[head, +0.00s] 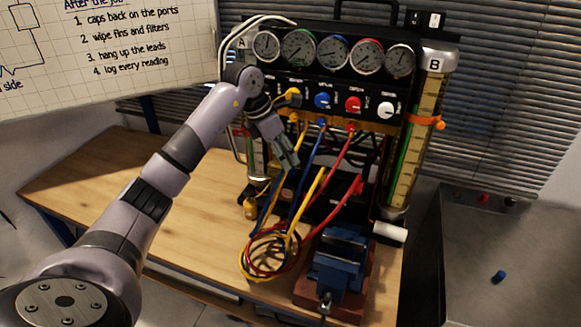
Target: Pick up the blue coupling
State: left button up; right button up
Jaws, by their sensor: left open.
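A blue hose (309,160) hangs from beneath the blue knob on the gauge rig (335,75) and runs down to the coiled hoses on the bench. A small blue cylindrical piece (499,277) lies apart on the grey surface at the lower right; I cannot tell whether it is the blue coupling or a cap. My left gripper (288,162) is open, pointing down in front of the rig's left half, close to the yellow and blue hoses. Whether it touches them is unclear. My right gripper is out of view.
Yellow, blue and red hoses coil (262,262) on the wooden bench (195,215). A blue vise (338,262) stands at the bench's front right. A yellow fitting (250,208) sits near the rig's left foot. The bench's left part is clear.

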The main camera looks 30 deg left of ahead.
pick_arm(q)
jog(key=p+x, duration=0.2)
jog(key=x, duration=0.1)
jog(key=shift+d+f, duration=0.2)
jog(key=shift+f, duration=0.15)
jog(key=shift+w+f, duration=0.15)
jog(key=shift+f, duration=0.4)
jog(key=shift+c, duration=0.5)
grip_shut()
